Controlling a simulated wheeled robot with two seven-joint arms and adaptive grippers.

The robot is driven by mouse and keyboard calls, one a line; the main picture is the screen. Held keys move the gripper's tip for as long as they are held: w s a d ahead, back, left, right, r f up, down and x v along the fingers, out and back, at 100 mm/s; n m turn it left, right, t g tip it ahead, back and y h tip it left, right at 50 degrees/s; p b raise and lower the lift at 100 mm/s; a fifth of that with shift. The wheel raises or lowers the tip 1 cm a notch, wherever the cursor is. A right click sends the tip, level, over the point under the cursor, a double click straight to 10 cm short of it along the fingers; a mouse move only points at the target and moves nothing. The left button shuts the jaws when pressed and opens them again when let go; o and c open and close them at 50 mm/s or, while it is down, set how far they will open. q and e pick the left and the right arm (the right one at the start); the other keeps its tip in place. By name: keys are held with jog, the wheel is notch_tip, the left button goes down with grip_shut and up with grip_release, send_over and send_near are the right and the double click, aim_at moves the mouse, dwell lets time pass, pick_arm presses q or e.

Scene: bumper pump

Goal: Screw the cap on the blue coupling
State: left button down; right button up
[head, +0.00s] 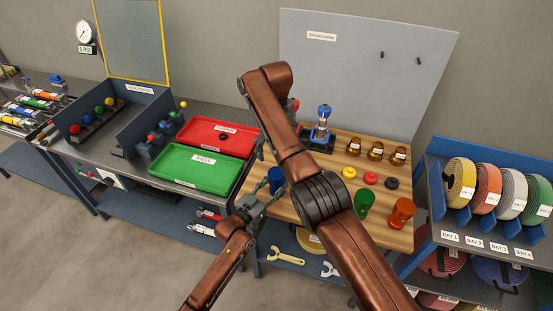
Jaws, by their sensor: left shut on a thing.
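A blue and silver upright piece (322,116), apparently the blue coupling, stands on a dark base at the back of the wooden table top. My left gripper (264,197) is at the table's left edge, shut on what looks like a blue cup-shaped piece (276,178). The contact is small and partly hidden, and I cannot tell if that piece is the cap. Several brown caps or fittings (375,150) with labels stand right of the coupling.
Yellow, red and black discs (370,178) lie on the wooden table (340,218), with a green cup (364,201) and an orange cup (401,212) before them. Red (238,150) and green (178,181) trays lie left. A hose rack (433,165) stands right.

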jog(key=shift+r, duration=1.7)
pick_arm(q)
jog(key=c, duration=1)
grip_release()
jog(key=shift+c, duration=0.2)
jog(key=v, duration=1.2)
